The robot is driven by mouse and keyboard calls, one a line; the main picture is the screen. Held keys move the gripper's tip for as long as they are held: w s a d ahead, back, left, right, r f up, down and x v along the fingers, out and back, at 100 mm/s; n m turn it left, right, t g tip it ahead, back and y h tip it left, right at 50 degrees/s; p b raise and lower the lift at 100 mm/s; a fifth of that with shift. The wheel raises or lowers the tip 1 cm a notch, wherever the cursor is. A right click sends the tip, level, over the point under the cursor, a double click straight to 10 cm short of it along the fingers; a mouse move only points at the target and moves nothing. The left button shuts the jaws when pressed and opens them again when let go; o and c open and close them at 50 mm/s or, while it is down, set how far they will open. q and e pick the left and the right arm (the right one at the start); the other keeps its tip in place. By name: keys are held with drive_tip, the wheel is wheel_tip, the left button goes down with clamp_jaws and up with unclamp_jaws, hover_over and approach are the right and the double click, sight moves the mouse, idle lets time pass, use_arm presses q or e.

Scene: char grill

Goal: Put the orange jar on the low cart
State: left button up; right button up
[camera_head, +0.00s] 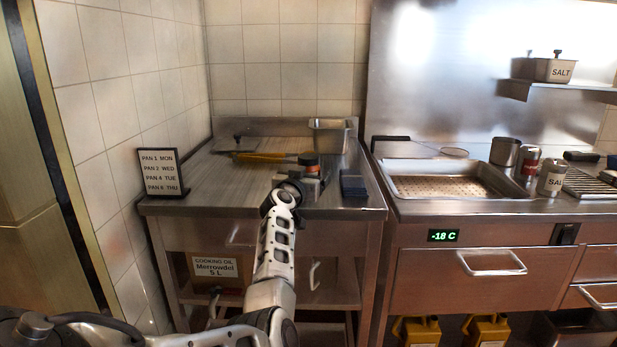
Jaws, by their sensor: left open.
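A small jar with a dark lid and an orange-red band (309,161) stands on the steel side table (220,208), left of the grill counter. My left gripper (306,184) is open and reaches over the table's front part, just in front of the jar. Its fingers are partly hidden by my own wrist, and I cannot tell whether they touch the jar. The jar's lower part is hidden behind the gripper. I cannot make out a low cart in this view. My right gripper is not in view.
A steel pan (330,137) stands behind the jar, a dark blue block (353,184) to its right, and a yellow-handled tool (262,157) to its left. A framed sign (162,173) stands at the table's left edge. The counter holds a perforated tray (450,181).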

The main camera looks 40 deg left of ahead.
sight(304, 164)
use_arm(q)
drive_tip(key=c, duration=1.3)
drive_tip(key=shift+r, duration=0.1)
drive_tip(key=shift+r, duration=0.5)
wheel_tip(304, 164, up, 2)
drive_tip(key=shift+r+p, duration=0.15)
drive_tip(key=shift+p, duration=0.2)
drive_tip(key=s+d+r, duration=0.3)
drive_tip(key=s+d+r+p, duration=0.1)
drive_tip(key=s+d+r, duration=0.2)
drive_tip(key=s, duration=0.1)
drive_tip(key=s+d+r, duration=0.3)
drive_tip(key=s, duration=0.1)
drive_tip(key=shift+r+p, duration=0.25)
drive_tip(key=shift+p, duration=0.05)
